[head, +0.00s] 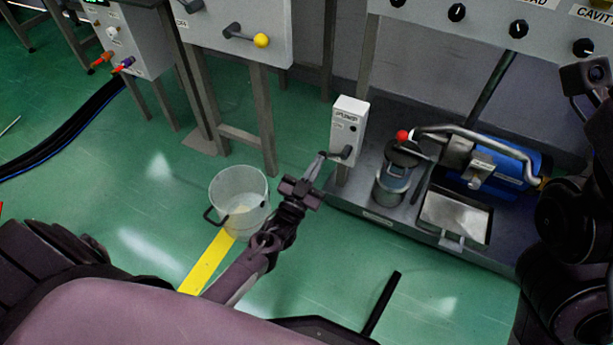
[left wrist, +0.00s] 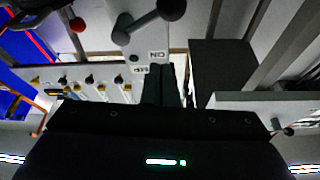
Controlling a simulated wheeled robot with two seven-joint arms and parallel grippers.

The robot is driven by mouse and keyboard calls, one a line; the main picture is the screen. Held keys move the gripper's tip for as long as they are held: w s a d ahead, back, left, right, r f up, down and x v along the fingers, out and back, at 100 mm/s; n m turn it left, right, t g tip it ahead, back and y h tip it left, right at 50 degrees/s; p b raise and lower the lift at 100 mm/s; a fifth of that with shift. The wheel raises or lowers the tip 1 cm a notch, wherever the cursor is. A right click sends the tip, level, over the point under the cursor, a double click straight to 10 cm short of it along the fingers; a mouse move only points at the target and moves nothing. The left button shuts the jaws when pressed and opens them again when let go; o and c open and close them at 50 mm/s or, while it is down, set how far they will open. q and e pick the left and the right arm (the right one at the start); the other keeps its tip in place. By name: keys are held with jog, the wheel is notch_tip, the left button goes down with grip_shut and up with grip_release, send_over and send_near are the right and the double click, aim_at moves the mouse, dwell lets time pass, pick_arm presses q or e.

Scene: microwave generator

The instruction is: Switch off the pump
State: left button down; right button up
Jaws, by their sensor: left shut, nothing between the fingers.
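The pump switch is a white box labelled PUMP (head: 349,120) on a post at the front left corner of the grey pump tray. A short lever with a dark round knob (head: 346,152) sticks out low on the box. My left gripper (head: 321,158) is shut and empty, just left of the lever; whether it touches is unclear. In the left wrist view, the lever with its dark ball (left wrist: 172,9) shows close beyond the shut fingers (left wrist: 160,85), beside an upside-down ON label. My right arm is at the right edge; its fingers are not visible.
A blue pump (head: 498,160) with a grey pipe, a metal canister (head: 392,183) and a pan (head: 453,216) stand on the tray. A clear bucket (head: 239,195) stands on the floor left of my left gripper. A panel with dark knobs (head: 518,29) hangs above.

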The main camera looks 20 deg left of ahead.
pick_arm(q)
jog(key=shift+p+v, duration=0.55)
jog(key=shift+v, duration=2.2)
